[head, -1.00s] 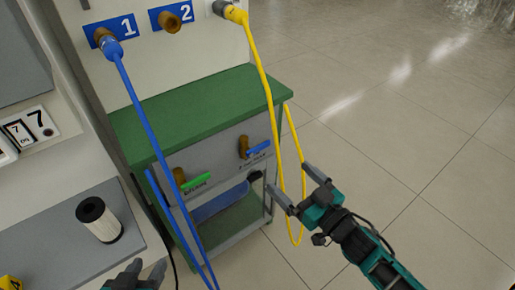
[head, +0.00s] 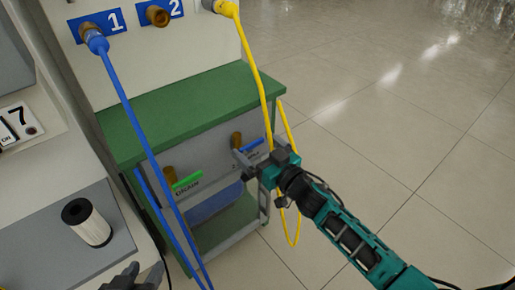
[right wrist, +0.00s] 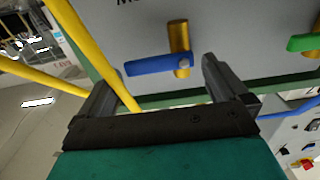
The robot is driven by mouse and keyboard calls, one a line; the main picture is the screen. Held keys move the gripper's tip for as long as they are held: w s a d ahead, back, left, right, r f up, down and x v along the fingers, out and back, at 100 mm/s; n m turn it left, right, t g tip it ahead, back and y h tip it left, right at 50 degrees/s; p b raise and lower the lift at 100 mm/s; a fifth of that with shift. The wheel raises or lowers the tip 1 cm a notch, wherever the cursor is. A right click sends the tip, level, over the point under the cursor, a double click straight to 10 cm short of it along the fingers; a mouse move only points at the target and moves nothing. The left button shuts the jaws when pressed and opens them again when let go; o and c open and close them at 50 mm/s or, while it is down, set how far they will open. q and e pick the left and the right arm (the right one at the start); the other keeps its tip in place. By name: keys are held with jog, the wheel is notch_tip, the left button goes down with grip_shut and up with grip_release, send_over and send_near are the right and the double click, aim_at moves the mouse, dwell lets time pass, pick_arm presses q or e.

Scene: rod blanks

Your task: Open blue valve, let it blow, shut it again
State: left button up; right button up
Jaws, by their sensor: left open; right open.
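The blue valve handle (head: 252,146) is on the grey front panel of the green-topped cabinet, on a brass fitting (head: 236,140). In the right wrist view the blue handle (right wrist: 150,66) lies crosswise to the brass body (right wrist: 179,36). My right gripper (head: 250,160) is open in front of the valve; in the wrist view its fingers (right wrist: 158,85) point toward the panel with the handle between and beyond them, apparently not gripped. The gripper partly hides the valve in the head view. My left gripper (head: 146,268) is open at the bottom edge, partly cut off.
A yellow hose (head: 258,70) hangs beside my right gripper and crosses near one finger in the wrist view. A green valve handle (head: 187,181) is left of the blue one. A blue hose (head: 128,105) hangs in front of the cabinet.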

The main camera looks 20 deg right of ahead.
jog(key=c, duration=0.9)
jog(key=shift+c, duration=0.2)
